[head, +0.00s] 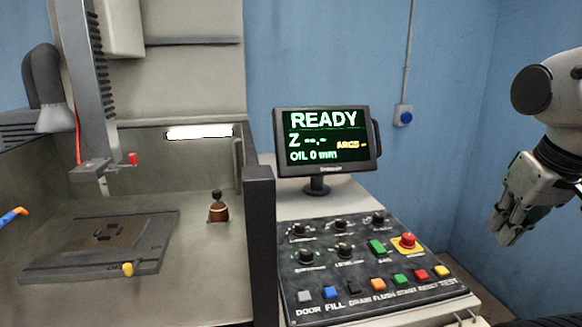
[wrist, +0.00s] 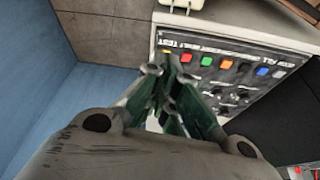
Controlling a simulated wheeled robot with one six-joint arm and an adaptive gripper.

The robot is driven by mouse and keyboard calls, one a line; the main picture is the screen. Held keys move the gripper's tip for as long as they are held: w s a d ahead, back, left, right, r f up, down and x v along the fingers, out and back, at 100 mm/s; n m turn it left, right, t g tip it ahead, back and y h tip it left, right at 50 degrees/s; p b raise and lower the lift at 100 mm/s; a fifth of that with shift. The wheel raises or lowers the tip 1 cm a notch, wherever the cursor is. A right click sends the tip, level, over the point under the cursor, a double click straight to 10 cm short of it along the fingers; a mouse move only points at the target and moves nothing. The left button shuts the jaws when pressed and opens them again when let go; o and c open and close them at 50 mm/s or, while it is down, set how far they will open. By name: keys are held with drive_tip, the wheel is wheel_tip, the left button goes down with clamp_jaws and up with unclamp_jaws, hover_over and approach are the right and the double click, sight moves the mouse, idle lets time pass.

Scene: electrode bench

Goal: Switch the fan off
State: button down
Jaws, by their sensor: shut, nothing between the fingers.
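No fan is clearly seen in either view. A small grey wall box with a round blue button (head: 405,116) is on the blue wall, with a cable running up from it. In the wrist view my gripper (wrist: 162,75) points toward the panel's TEST end.
A monitor (head: 322,140) reading READY stands behind the panel. At left is a machine tank with a dark plate (head: 60,262), a yellow knob (head: 127,269) and a brown-based holder (head: 218,210). A dark post (head: 261,240) separates tank and panel.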

drive_tip(key=shift+s+d+r, duration=0.15)
drive_tip(key=shift+d+r, duration=0.15)
drive_tip(key=shift+d, duration=0.05)
drive_tip(key=w+a+n+g, duration=0.4)
drive_tip(key=w+a+n, duration=1.3)
drive_tip(key=w+n, duration=0.2)
drive_tip(key=shift+w+f+n, duration=0.3)
drive_tip(key=shift+f+n, duration=0.1)
